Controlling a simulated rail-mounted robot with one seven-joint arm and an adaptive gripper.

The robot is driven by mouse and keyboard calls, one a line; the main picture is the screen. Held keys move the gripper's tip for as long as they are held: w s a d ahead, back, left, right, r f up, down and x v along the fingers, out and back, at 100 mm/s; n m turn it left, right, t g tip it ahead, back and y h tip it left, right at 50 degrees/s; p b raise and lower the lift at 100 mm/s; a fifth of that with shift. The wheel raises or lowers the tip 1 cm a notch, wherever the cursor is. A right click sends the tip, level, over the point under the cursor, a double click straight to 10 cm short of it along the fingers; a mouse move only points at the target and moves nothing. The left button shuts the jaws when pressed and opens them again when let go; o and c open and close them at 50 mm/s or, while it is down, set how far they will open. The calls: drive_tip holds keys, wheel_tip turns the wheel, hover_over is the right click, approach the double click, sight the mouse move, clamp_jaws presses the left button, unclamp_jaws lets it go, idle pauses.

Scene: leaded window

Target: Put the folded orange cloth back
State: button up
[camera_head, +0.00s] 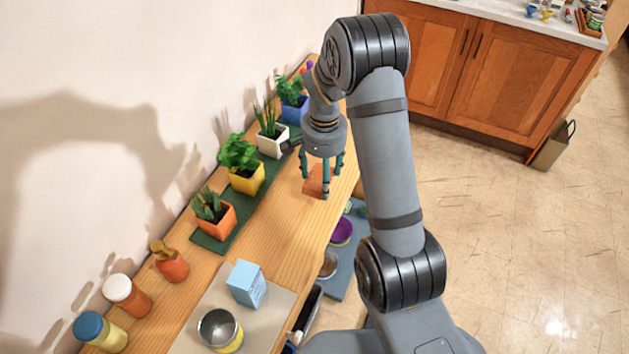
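The fingers and the gripper body hide part of the cloth. I see no finger clearly pressed on it, and whether the tips touch the shelf is too small to tell.
Potted plants (240,165) stand on a green mat along the wall. An orange bottle (169,262), jars (128,295), a light blue box (246,284) and a metal cup (220,331) stand nearer. A lower blue-grey surface with a purple bowl (341,232) lies right of the shelf.

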sight(315, 184)
drive_tip(key=shift+w+a+f, duration=0.65)
drive_tip(key=shift+a+f, duration=0.05)
drive_tip(key=shift+a, duration=0.25)
wheel_tip(315, 184, down, 3)
drive_tip(key=shift+f+p, duration=0.15)
drive_tip(key=shift+p, duration=0.75)
drive_tip(key=shift+f, duration=0.35)
drive_tip(key=shift+f, duration=0.1)
drive_tip(key=shift+f+b, duration=0.15)
drive_tip(key=shift+b, duration=0.15)
drive_tip(key=o, duration=1)
